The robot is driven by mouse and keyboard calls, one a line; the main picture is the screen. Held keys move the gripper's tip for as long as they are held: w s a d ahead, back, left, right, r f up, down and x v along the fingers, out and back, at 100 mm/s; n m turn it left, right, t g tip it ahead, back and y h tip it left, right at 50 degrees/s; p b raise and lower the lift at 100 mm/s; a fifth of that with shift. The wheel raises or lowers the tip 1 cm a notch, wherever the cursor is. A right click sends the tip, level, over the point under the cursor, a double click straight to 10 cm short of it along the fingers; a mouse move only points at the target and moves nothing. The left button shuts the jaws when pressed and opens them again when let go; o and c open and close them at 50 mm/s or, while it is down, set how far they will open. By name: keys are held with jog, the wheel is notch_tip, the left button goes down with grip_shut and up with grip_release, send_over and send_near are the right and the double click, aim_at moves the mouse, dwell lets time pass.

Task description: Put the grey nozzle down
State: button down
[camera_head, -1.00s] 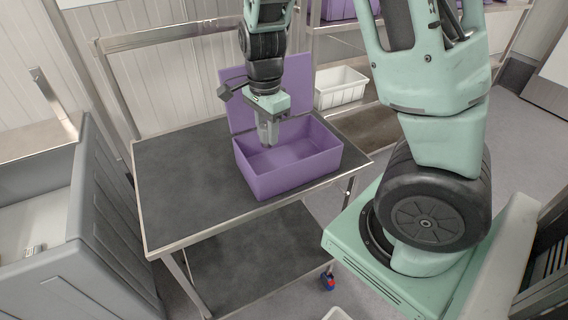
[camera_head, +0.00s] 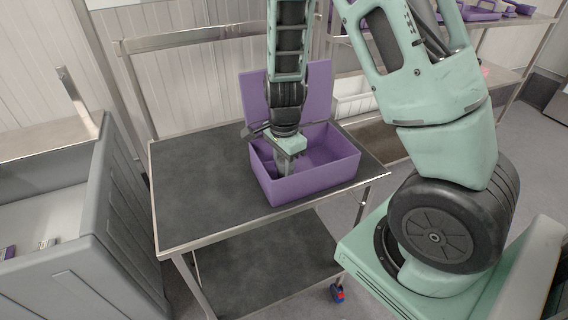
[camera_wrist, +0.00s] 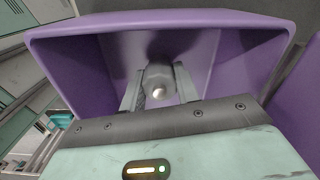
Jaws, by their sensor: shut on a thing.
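The grey nozzle (camera_wrist: 159,84) is between my gripper's two fingers in the wrist view. My gripper (camera_wrist: 160,88) is shut on it, with a finger on each side. In the head view my gripper (camera_head: 284,168) reaches down inside the open purple box (camera_head: 315,184), near its left side. The box also fills much of the wrist view, its rim (camera_wrist: 150,17) running across the top. The nozzle is hidden by the gripper and box in the head view. I cannot tell whether it touches the box floor.
The box stands at the right end of a dark-topped metal table (camera_head: 200,190), its lid (camera_head: 255,97) raised at the back. The table's left part is clear. A grey bin (camera_head: 95,225) stands to the left. A white crate (camera_head: 352,97) is behind.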

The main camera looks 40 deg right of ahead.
aim_at(283, 159)
jog(key=c, duration=1)
grip_release()
jog(key=shift+f, duration=0.1)
jog(key=shift+c, duration=0.2)
notch_tip(283, 159, up, 12)
jog(key=shift+f+p, duration=0.15)
jog(key=shift+p, duration=0.8)
jog(key=s+a+r+n, duration=0.2)
jog(key=s+a+n, duration=0.7)
jog(key=a+n, duration=0.2)
jog(key=s+a+r+n, duration=0.3)
jog(key=s+a+n, duration=0.7)
jog(key=n, duration=0.5)
jog(key=shift+a+r+n+y, duration=0.15)
jog(key=shift+a+n+y, duration=0.2)
jog(key=shift+a, duration=0.4)
